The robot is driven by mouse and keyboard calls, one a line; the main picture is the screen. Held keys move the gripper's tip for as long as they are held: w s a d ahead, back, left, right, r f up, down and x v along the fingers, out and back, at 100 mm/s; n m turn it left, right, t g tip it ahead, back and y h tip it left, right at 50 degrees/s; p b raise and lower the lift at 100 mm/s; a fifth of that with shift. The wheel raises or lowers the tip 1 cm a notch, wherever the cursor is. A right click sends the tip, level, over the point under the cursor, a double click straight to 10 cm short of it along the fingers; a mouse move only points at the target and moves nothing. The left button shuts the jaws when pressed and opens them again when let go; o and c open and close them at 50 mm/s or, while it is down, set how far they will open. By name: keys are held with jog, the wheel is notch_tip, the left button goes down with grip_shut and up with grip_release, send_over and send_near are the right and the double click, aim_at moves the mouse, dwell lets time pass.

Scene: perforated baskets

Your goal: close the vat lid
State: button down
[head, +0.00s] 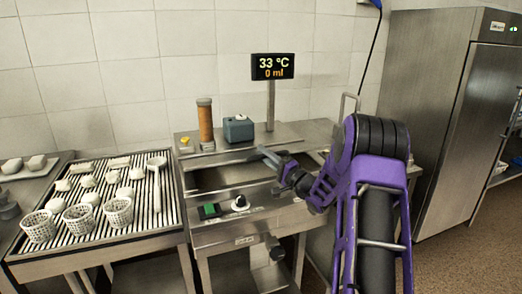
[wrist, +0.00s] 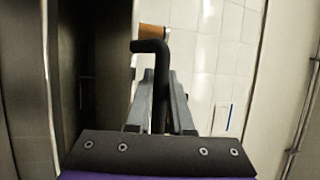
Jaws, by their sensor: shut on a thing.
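The steel vat (head: 196,232) stands in the middle of the head view. A dark opening (head: 212,178) shows in its top, behind the front panel. My gripper (head: 266,155) is over the right part of the vat, reaching in from the right. In the wrist view its fingers (wrist: 161,100) are shut on a black bent handle (wrist: 152,46), whose end sticks out beyond the fingertips. I take it for the lid handle, but its join to the lid is hidden. I cannot make out the lid's outline or angle.
A blue-grey box (head: 238,130) and an orange cylinder (head: 205,122) stand on the ledge behind the vat, near a display post (head: 271,105). A slatted rack (head: 140,220) with perforated baskets (head: 79,218) is at left. A steel cabinet (head: 437,110) stands at right.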

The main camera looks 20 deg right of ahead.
jog(key=shift+s+d+f+n+t+y, duration=0.1)
jog(key=shift+s+f+n+t+y, duration=0.15)
jog(key=shift+f, duration=0.4)
jog(key=shift+s+f+n+t+y, duration=0.15)
jog(key=shift+s+f, duration=0.15)
jog(key=shift+f, duration=0.3)
jog(key=shift+s+f, duration=0.1)
jog(key=shift+f, duration=0.25)
jog(key=c, duration=1.2)
grip_release()
jog(key=shift+c, duration=0.2)
jog(key=shift+o, duration=1.2)
jog(key=shift+s+r, duration=0.1)
jog(key=shift+s, duration=0.05)
jog(key=shift+o, duration=1)
jog(key=v, duration=1.7)
jog(key=shift+f, duration=0.25)
